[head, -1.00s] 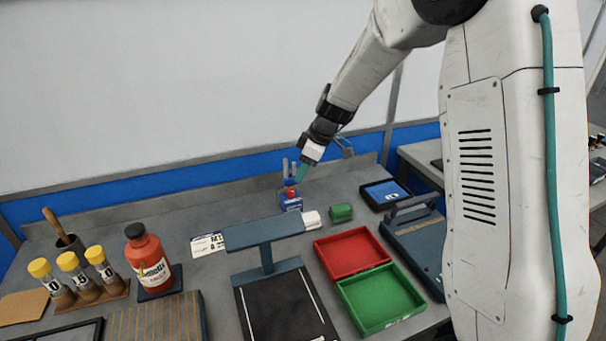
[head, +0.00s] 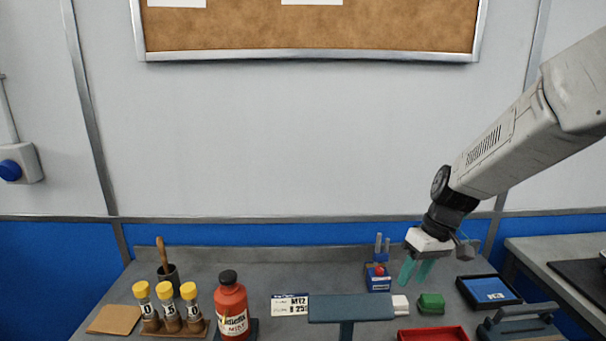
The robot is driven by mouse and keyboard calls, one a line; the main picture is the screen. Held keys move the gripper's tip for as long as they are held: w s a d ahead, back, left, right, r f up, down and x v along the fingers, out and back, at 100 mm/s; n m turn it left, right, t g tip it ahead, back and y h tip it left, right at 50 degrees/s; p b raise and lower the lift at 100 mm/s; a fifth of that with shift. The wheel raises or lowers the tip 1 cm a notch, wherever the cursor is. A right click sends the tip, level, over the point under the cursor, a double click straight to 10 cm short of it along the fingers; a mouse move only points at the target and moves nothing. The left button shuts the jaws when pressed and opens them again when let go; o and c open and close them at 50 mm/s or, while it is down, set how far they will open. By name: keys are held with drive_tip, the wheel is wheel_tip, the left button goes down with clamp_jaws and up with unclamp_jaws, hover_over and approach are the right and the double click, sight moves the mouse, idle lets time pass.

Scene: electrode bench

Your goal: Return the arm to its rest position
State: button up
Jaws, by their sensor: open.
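My arm reaches in from the right of the head view. My gripper (head: 416,270) hangs at its end with teal fingers pointing down. The fingers are apart with nothing seen between them. It is above the back right part of the bench (head: 240,268), just right of a small blue device with a red button (head: 379,272). From this view I cannot tell how far the fingertips are above the bench.
A green block (head: 431,303), a white block (head: 400,305) and a dark tray with a blue card (head: 488,291) are near the gripper. A T-shaped stand (head: 350,308), red bottle (head: 232,306) and yellow-capped vials (head: 165,292) stand left. A red tray (head: 434,334) is at the front.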

drive_tip(key=s+r+m+h, duration=0.1)
drive_tip(key=s+r, duration=0.3)
drive_tip(key=s, duration=0.5)
drive_tip(key=s+d+r+m+t+h, duration=0.1)
drive_tip(key=s+r, duration=0.3)
drive_tip(key=s, duration=0.5)
drive_tip(key=s+d+r+m+h, duration=0.1)
drive_tip(key=s+r, duration=0.3)
drive_tip(key=s, duration=0.5)
drive_tip(key=shift+s+m+t, duration=0.3)
drive_tip(key=shift+m, duration=0.6)
drive_tip(key=shift+a, duration=0.1)
